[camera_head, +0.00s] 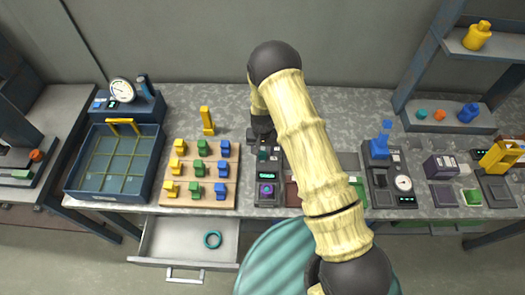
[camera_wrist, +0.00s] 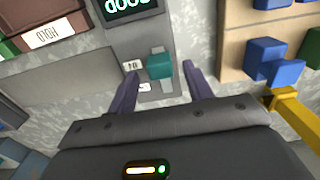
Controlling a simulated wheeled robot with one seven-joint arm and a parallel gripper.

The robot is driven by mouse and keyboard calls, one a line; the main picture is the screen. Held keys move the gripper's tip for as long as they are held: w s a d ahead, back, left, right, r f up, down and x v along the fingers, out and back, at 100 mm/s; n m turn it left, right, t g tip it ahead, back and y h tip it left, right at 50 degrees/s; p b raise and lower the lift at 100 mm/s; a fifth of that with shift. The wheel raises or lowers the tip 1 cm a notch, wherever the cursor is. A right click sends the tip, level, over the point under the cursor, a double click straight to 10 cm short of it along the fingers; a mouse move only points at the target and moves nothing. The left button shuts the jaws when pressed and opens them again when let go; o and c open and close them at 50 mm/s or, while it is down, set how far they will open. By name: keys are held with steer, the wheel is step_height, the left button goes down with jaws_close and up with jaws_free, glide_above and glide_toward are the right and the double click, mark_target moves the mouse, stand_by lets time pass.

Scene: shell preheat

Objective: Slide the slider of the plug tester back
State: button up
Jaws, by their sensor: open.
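The plug tester (camera_head: 268,188) is a narrow dark unit on the bench, with a green display and a purple-lit round part. In the wrist view the plug tester (camera_wrist: 143,38) shows a lit green display and a teal slider block (camera_wrist: 159,66) beside small white labels. My gripper (camera_wrist: 159,71) is open, with one purple-grey finger on each side of the slider. The slider appears between the fingertips; I cannot tell whether either finger touches it. In the head view my gripper (camera_head: 262,130) is mostly hidden.
A wooden rack (camera_head: 200,204) of yellow, green and blue blocks stands close left of the tester. A yellow upright piece (camera_head: 207,121) stands behind it. A blue basket (camera_head: 72,182) is further left.

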steer(key=shift+f, duration=1.35)
steer(key=shift+c, duration=0.4)
